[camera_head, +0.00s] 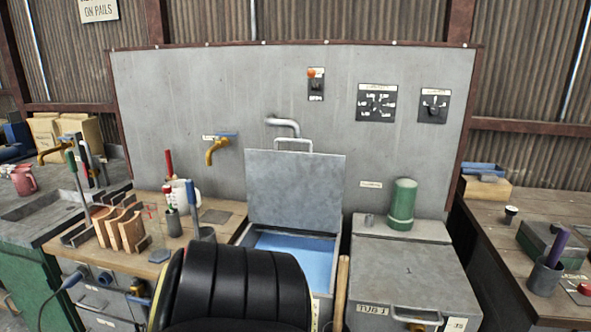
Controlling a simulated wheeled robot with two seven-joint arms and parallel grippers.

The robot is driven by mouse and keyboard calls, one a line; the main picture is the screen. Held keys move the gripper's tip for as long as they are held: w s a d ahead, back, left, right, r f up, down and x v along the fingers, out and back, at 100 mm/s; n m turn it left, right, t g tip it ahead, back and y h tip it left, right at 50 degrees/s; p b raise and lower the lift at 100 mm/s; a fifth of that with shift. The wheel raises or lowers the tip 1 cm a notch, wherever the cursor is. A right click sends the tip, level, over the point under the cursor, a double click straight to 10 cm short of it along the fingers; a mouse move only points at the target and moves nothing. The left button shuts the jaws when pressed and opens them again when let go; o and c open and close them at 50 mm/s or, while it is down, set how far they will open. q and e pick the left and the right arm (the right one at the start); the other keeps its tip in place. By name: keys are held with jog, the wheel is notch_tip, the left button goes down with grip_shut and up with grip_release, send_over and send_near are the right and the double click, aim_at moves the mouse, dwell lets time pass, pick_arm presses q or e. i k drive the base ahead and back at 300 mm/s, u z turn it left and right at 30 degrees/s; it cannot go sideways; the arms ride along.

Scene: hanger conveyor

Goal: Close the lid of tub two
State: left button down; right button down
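An open tub (337,252) stands at the middle, with blue liquid (295,257) visible inside. Its grey metal lid (295,188) is raised upright at the back, leaning near the wall panel, with a handle (293,142) along its top edge. The tub's lower front is hidden by a dark ribbed shape close to the camera, so I cannot read a label on it. To its right is a tub with a closed grey lid (405,275), labelled "TUB 1" (373,310). Neither of my grippers is in view.
A bent pipe (285,124) sticks out above the raised lid. A green cylinder (401,205) stands behind the closed lid. A wooden bench (90,240) with tools is at left, another bench (533,207) at right. A wooden handle (341,290) stands between the tubs.

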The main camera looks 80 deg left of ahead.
aim_at(303, 191)
jog(key=u, duration=2.2)
